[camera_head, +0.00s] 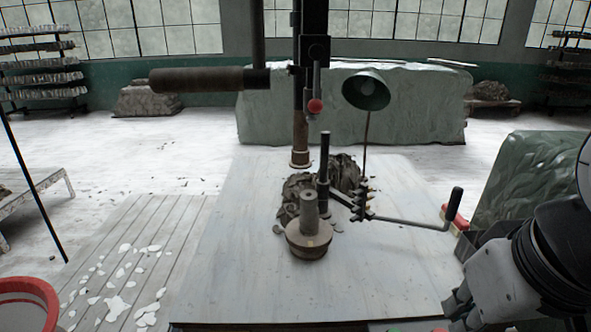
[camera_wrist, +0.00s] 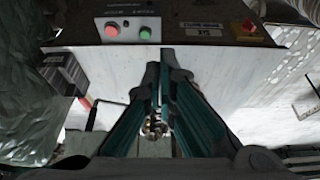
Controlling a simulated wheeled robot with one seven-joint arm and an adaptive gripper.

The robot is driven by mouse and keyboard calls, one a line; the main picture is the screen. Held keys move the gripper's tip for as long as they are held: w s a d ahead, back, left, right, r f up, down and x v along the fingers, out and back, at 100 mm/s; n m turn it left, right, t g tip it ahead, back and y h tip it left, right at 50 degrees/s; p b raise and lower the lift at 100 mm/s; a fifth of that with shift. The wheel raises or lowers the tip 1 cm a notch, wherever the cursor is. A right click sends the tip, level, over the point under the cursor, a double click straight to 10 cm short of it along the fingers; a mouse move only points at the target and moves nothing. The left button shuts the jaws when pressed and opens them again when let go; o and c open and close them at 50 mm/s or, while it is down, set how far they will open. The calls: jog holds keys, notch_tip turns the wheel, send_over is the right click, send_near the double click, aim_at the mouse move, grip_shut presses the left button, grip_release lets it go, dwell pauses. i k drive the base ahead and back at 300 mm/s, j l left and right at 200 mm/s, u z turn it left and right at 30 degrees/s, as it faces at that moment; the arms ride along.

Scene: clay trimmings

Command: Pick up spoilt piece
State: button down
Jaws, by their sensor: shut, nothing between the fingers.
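A grey-brown clay piece with an upright stub (camera_head: 309,240) sits on the table (camera_head: 235,215) in the head view. It may be the spoilt piece, but I cannot tell for sure. Dark clay trimmings (camera_head: 345,172) are heaped just behind it. My gripper (camera_head: 455,312) is at the lower right of the head view, well apart from the clay piece, and its fingertips are hard to make out there. In the wrist view my gripper (camera_wrist: 164,68) has its fingers together with nothing held, pointing toward a pale panel. The clay piece cannot be made out in the wrist view.
A metal arm with a black handle (camera_head: 455,205) and a lamp (camera_head: 366,91) stand over the table. A dark tray (camera_head: 482,243) is at the right edge. A red-rimmed tub (camera_head: 28,290) is at lower left. The wrist view shows a red button (camera_wrist: 111,30).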

aim_at(309, 219)
jog(key=i+j, duration=0.65)
jog(key=i, duration=0.15)
